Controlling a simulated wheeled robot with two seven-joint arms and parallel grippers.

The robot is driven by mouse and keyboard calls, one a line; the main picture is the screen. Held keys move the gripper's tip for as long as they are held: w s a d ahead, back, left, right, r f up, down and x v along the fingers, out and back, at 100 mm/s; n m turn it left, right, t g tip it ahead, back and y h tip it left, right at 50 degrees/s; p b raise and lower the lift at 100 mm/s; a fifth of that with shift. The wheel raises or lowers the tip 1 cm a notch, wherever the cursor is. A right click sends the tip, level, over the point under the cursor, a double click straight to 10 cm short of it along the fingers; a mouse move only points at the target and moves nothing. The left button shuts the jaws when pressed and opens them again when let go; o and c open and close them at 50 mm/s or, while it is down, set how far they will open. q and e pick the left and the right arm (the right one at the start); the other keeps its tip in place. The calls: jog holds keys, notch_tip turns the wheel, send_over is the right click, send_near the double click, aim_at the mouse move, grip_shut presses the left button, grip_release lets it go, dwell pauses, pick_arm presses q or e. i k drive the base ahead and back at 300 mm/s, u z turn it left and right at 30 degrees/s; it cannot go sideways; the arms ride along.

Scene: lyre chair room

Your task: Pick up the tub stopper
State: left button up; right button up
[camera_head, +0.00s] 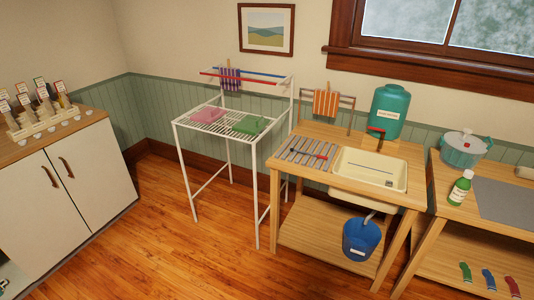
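The cream tub (348,180) is set into a wooden stand on the right side of the room. No stopper can be made out for sure. A small dark piece with a thin red part (309,154) lies on the slatted rack left of the tub; I cannot tell what it is. A small dark spot (390,183) shows at the tub's right end, too small to identify. Neither of my grippers is in view.
A teal water tank (388,111) stands behind the tub and a blue bucket (361,240) below it. A white drying rack (254,140) with cloths stands left. A white cabinet (75,195) is at far left. The wooden floor (185,235) between is clear.

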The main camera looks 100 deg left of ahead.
aim_at(319, 156)
jog(key=u, duration=0.75)
jog(key=k, duration=1.05)
jog(key=u, duration=1.7)
jog(key=i, duration=1.15)
jog(key=u, duration=0.55)
jog(key=i, duration=1.4)
jog(key=z, duration=0.5)
